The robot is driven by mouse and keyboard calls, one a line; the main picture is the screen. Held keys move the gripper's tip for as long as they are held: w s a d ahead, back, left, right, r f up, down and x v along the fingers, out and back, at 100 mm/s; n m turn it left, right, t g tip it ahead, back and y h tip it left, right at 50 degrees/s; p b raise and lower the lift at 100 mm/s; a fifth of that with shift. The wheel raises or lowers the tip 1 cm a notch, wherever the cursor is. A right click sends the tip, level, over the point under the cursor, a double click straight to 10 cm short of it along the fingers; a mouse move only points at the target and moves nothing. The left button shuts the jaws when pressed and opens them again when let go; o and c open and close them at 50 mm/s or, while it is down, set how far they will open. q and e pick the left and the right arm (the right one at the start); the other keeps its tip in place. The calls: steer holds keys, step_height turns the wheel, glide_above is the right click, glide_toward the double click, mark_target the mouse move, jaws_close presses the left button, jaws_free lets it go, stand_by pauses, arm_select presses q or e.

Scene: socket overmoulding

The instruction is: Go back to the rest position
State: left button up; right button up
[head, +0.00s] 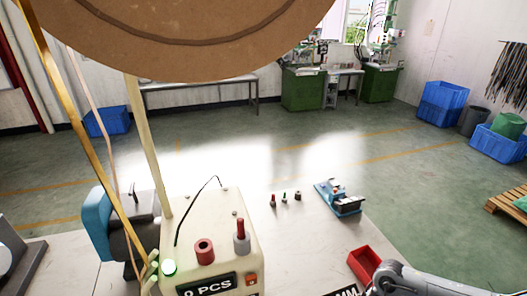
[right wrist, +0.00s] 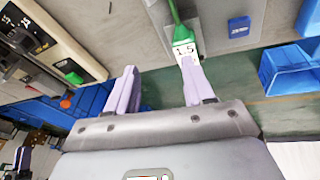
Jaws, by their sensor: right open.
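My right gripper (right wrist: 158,80) shows in the right wrist view with its two pale purple fingers spread apart. Nothing is seen held between them. The tip of its right finger lies against or in front of a white tag marked 1.5 (right wrist: 184,50) with a green strip (right wrist: 173,14); I cannot tell whether they touch. In the head view only a grey link of my right arm (head: 425,283) shows at the bottom right corner, beside a red bin (head: 363,264). My left gripper is in neither view.
A cream machine (head: 205,228) with a counter display stands on the pale table (head: 305,250) under a brown disc (head: 180,45). Small plugs (head: 285,198) and a blue fixture (head: 340,198) sit right of it. The table between machine and red bin is clear.

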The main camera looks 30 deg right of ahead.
steer(key=a+m+t+y, duration=0.1)
steer(key=a, duration=0.8)
steer(key=a+m+t+y, duration=0.2)
steer(key=a, duration=0.8)
steer(key=a+m+t+y, duration=0.1)
steer(key=a, duration=0.9)
steer(key=shift+s+a+f+m+t+y, duration=0.15)
steer(key=shift+s+f+m+t+y, duration=0.1)
steer(key=shift+m+t+y, duration=0.15)
steer(key=w+d+r+m+t+h, duration=0.35)
steer(key=w+r+m, duration=0.35)
steer(key=m, duration=0.6)
steer(key=s+d+r+m+g+h, duration=0.2)
steer(key=s+d+r+m+h, duration=0.25)
steer(key=d+m, duration=0.4)
step_height(320, 180, up, 19)
steer(key=s+a+m+p, duration=0.1)
steer(key=m+p, duration=0.1)
steer(key=p, duration=1.8)
steer(key=shift+s+a+g, duration=0.15)
steer(key=shift+g, duration=0.2)
